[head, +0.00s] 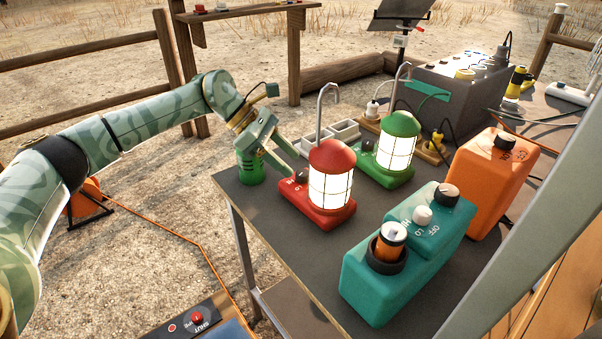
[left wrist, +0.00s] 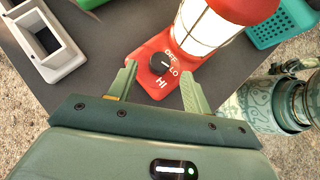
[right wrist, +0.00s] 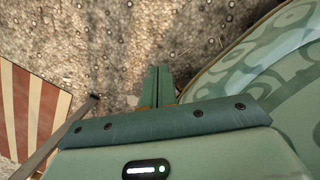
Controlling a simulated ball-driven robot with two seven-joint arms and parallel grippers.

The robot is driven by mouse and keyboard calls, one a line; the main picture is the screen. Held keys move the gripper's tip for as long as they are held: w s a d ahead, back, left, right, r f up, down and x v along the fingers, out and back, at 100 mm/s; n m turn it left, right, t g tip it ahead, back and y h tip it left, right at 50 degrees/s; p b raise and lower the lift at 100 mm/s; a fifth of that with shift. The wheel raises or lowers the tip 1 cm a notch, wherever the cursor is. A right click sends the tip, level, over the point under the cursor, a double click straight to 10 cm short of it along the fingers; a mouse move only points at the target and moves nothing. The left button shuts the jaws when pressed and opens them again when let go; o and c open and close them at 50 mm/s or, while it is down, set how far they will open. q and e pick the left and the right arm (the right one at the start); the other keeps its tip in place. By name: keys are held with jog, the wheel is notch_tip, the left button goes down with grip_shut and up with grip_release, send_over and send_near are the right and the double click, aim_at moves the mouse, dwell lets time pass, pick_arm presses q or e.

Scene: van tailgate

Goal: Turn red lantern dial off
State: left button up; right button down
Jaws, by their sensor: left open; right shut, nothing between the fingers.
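The red lantern (head: 332,158) stands upright on the grey table (head: 262,218), its shade glowing white. Its black dial (left wrist: 159,63) sits on the red base among the white labels OFF, LO and HI; its pale mark appears to point toward LO. My left gripper (left wrist: 158,78) is open, with one finger on each side of the dial and visible gaps, so it does not grip it. In the head view this gripper (head: 290,172) reaches the base from the left and partly hides the dial. My right gripper (right wrist: 158,78) is shut and empty above bare ground, outside the head view.
A lit green lantern (head: 398,145) stands just behind the red one. A green can (head: 250,168) is at the table's left corner. A teal box (head: 400,262) and an orange box (head: 492,180) stand to the right. A pale tray (left wrist: 45,42) lies near the left gripper.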

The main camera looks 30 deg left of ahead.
aim_at(302, 172)
pick_arm(q)
jog(key=x, duration=0.3)
jog(key=shift+w+d+f+b, duration=0.1)
jog(key=shift+f+b, duration=0.1)
jog(key=shift+b, duration=0.15)
jog(key=shift+d, duration=0.2)
pick_arm(e)
jog(key=shift+n, duration=0.4)
jog(key=w, duration=0.4)
jog(key=shift+a, duration=0.2)
